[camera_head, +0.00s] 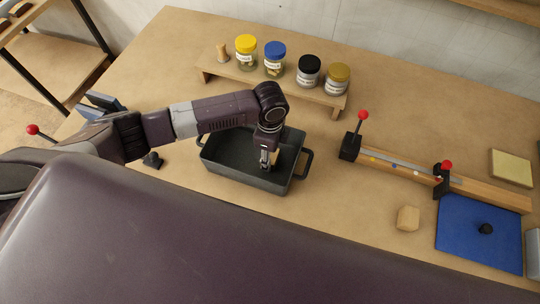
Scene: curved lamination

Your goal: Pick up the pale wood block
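The pale wood block (407,218) is a small, faceted, light tan piece. It sits on the bench at the right, left of the blue board and in front of the wooden rail. My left gripper (266,164) points down inside or just above the dark tray (222,168), well to the left of the block. Its fingers are small and dark against the tray, so I cannot tell whether they are open or shut. No held object is visible. My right gripper is out of view.
A rail (480,189) with red-knobbed clamps runs behind the block. The blue board (465,238) and a yellowish slab (511,167) lie at the right. A low shelf (290,92) holds several jars at the back. Bench between tray and block is clear.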

